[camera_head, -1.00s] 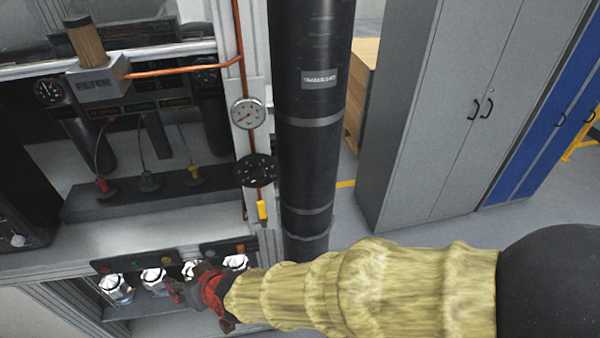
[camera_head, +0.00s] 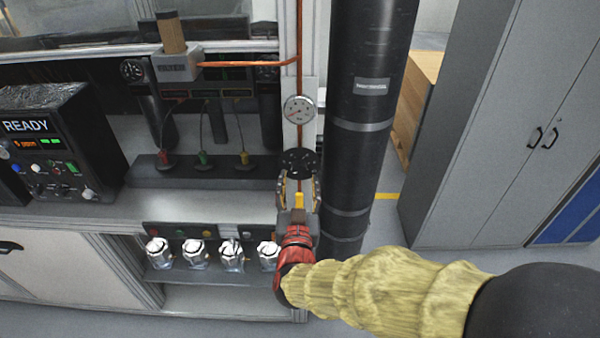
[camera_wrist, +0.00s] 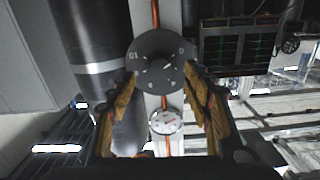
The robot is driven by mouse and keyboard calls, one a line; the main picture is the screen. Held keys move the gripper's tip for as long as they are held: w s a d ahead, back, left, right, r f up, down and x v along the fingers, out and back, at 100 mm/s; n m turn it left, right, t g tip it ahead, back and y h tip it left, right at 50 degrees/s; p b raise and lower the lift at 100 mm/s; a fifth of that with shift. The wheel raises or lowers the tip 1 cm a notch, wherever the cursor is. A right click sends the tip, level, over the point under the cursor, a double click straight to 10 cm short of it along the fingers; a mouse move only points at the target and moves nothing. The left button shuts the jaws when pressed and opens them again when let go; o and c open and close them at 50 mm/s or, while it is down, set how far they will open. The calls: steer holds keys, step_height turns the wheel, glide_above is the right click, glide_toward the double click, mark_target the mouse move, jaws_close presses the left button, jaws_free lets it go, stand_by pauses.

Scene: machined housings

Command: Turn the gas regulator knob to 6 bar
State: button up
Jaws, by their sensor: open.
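The regulator knob is a black round dial (camera_head: 298,162) on a pale vertical post, below a white pressure gauge (camera_head: 299,109). In the wrist view the dial (camera_wrist: 162,62) shows white marks, among them 10 and 0; the gauge (camera_wrist: 165,121) appears beyond it, upside down. The gauge needle is too small to read. My gripper (camera_head: 298,188) is open just below and in front of the dial. In the wrist view its two fingers (camera_wrist: 160,95) stand either side of the dial's lower part, with nothing held. I cannot tell whether they touch it.
A thick black cylinder (camera_head: 368,120) stands close right of the post. A copper pipe (camera_head: 299,60) runs up the post. A bench with silver fittings (camera_head: 232,256) lies left, with an analyser reading READY (camera_head: 60,145). Grey cabinets (camera_head: 500,130) stand right.

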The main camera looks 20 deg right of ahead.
mark_target(299, 171)
steer(key=shift+x, duration=2.2)
steer(key=c, duration=1.1)
steer(key=shift+c, duration=0.4)
